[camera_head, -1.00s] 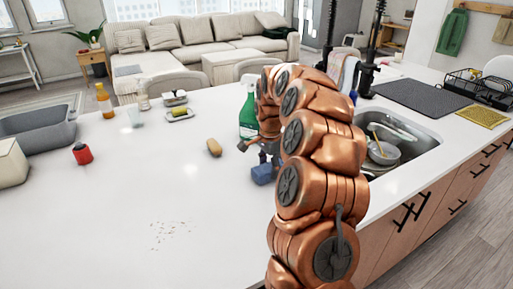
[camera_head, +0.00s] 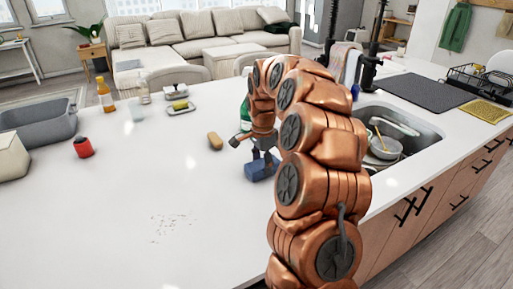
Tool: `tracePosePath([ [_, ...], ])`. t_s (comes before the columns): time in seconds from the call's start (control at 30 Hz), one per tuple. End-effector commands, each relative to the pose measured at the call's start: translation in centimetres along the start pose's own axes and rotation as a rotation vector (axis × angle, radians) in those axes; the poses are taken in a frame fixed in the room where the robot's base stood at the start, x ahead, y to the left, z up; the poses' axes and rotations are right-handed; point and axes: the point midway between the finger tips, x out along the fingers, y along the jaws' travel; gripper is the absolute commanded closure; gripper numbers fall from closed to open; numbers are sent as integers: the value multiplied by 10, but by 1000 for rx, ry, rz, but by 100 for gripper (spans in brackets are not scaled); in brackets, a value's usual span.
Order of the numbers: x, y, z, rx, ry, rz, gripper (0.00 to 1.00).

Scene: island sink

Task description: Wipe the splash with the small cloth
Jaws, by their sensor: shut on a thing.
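The splash (camera_head: 168,228) is a patch of small dark specks on the white countertop, toward the front left of my arm. The small cloth (camera_head: 257,171) is a blue folded block at the counter's right side, near the sink. My gripper (camera_head: 264,156) is shut on the cloth from above; its fingertips are small and partly hidden. The cloth appears to be at the counter surface; I cannot tell whether it is lifted. A green spray bottle (camera_head: 245,112) stands behind my arm, mostly hidden.
A sink (camera_head: 400,125) with dishes is on the right. A grey tub (camera_head: 40,122) is at far left. The counter between cloth and splash is clear.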

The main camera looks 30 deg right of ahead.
Motion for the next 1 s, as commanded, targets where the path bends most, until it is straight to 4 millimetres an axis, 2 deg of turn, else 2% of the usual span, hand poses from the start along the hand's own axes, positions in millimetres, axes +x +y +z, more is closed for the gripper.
tracePosePath([
  [0.17, 2, 1, 15, 0, 2, -1, 71],
  [0.27, -8, 0, 16, 3, 1, -3, 71],
  [0.33, -24, 0, 16, 3, 0, -4, 71],
  [1.0, -80, 0, 16, 1, 1, -3, 71],
])
